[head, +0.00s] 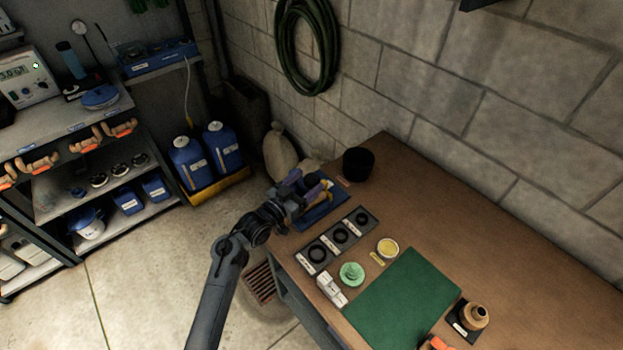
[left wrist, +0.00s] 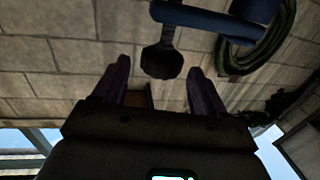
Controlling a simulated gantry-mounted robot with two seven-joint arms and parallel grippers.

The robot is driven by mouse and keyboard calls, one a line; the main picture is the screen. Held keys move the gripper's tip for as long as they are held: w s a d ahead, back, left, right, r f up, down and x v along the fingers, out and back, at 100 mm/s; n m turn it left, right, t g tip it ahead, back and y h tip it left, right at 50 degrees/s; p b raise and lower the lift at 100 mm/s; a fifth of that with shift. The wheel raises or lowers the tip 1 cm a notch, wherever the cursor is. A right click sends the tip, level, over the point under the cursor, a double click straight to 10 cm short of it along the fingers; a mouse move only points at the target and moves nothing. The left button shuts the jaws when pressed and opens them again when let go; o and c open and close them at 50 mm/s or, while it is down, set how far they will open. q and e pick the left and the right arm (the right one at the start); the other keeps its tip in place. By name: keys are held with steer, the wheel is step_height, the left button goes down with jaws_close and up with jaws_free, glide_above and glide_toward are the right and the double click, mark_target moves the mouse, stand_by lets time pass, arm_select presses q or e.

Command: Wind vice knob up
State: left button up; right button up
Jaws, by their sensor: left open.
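The blue vice (head: 325,214) stands at the left end of the brown workbench, partly covered by my left gripper (head: 308,185). In the left wrist view, a blue part of the vice (left wrist: 190,15) crosses the top. A dark, many-sided knob (left wrist: 161,62) hangs from it on a short dark stem. My left gripper is open, with its two purple-dark fingers on either side of the knob in that view. A gap shows between the knob and each finger. I cannot tell how deep the knob lies between them. My right gripper is not in view.
On the bench are a black cup (head: 358,164), a tray of black rings (head: 338,240), a yellow-topped tin (head: 388,247), a green knobbed piece (head: 351,273) and a green mat (head: 403,302). A block wall with a hose (head: 306,45) stands behind.

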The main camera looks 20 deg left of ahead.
arm_select(q)
steer(key=shift+x, duration=1.4)
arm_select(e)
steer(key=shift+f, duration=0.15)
arm_select(q)
steer(key=c, duration=1)
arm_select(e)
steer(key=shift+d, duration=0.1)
arm_select(q)
steer(key=shift+o, duration=0.2)
steer(key=shift+r+n+y+p, duration=0.1)
steer(key=shift+n+y+p, duration=0.4)
steer(key=shift+y+p, duration=0.25)
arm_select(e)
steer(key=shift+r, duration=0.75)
arm_select(q)
steer(key=shift+n+t+y, duration=0.3)
steer(key=shift+n+y, duration=0.1)
steer(key=shift+y, duration=0.25)
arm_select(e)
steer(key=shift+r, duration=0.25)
arm_select(q)
steer(key=o, duration=1)
steer(key=shift+c, duration=0.2)
